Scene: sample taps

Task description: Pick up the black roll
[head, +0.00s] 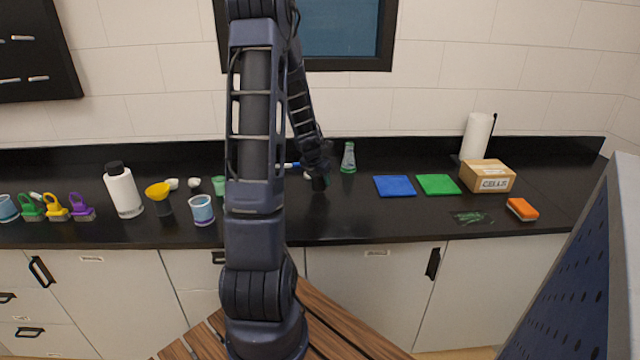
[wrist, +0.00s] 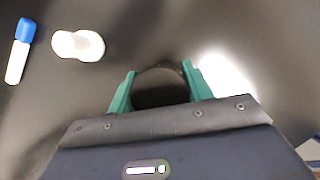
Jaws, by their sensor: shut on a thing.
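My gripper (wrist: 160,88) has its two green fingertips closed on the sides of the black roll (wrist: 160,92), which shows as a dark round shape between them in the wrist view. The lower part of the roll is hidden by the gripper body. In the head view the dark roll (head: 319,184) is at the end of my arm, at or just above the black counter; I cannot tell whether it touches the counter.
A blue-capped marker (wrist: 20,50) and a small white object (wrist: 78,45) lie close by. A green-tinted flask (head: 348,158) stands just right. Blue (head: 395,186) and green (head: 438,184) mats and a cardboard box (head: 487,176) are farther right. A blue cup (head: 202,210) stands left.

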